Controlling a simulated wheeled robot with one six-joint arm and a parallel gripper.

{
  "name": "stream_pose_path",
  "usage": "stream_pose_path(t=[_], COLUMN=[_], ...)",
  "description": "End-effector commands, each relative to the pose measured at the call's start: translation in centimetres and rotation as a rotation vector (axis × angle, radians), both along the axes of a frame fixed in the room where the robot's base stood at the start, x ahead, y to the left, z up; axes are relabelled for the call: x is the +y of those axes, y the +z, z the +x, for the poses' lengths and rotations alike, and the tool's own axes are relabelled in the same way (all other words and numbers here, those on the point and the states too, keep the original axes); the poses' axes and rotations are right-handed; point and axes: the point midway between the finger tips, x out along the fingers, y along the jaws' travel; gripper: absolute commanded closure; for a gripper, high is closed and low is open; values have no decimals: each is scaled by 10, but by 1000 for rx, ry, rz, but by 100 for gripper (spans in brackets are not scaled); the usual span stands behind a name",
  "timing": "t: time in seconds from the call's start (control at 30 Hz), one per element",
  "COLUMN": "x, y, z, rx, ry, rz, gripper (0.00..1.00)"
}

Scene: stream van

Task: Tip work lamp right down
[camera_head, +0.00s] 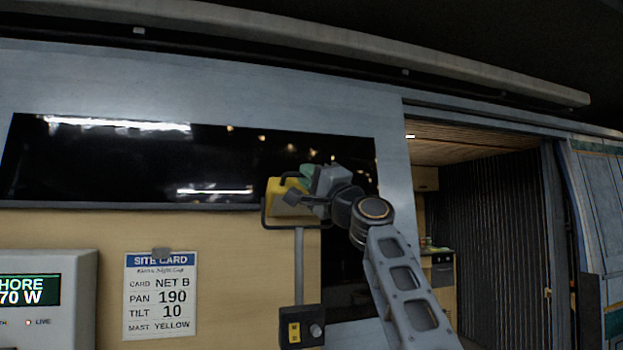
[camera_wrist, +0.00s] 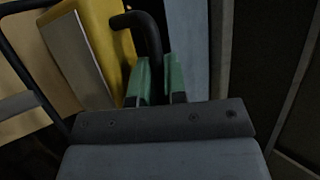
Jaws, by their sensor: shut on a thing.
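The work lamp (camera_head: 284,194) is a yellow box in a black frame on top of a grey pole (camera_head: 299,265), in front of the van's side. In the wrist view its yellow housing (camera_wrist: 107,35) and pale front panel fill the upper left and look tilted. My gripper (camera_head: 305,178) is at the lamp's upper right side. In the wrist view the green fingertips (camera_wrist: 160,80) are closed around a black bent bar, the lamp's handle (camera_wrist: 150,40). The lamp's far side is hidden.
A black box with a yellow label and knob (camera_head: 301,327) sits low on the pole. A site card (camera_head: 160,295) and a grey display unit (camera_head: 45,298) are at the left. A dark window (camera_head: 120,160) is behind the lamp. The van's open doorway (camera_head: 480,220) is at the right.

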Motion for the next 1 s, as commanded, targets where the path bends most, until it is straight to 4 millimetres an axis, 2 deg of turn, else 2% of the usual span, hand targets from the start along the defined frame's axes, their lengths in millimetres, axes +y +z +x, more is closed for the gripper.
stream_pose_path(t=[0.37,0.4,0.6,1.0], x=[0,0,0,-2], y=[-1,-1,-1,-4], z=[1,1,1,0], rx=[4,4,3,4], ry=[3,3,1,-1], rz=[-1,-1,0,-1], gripper=[100,84,64,64])
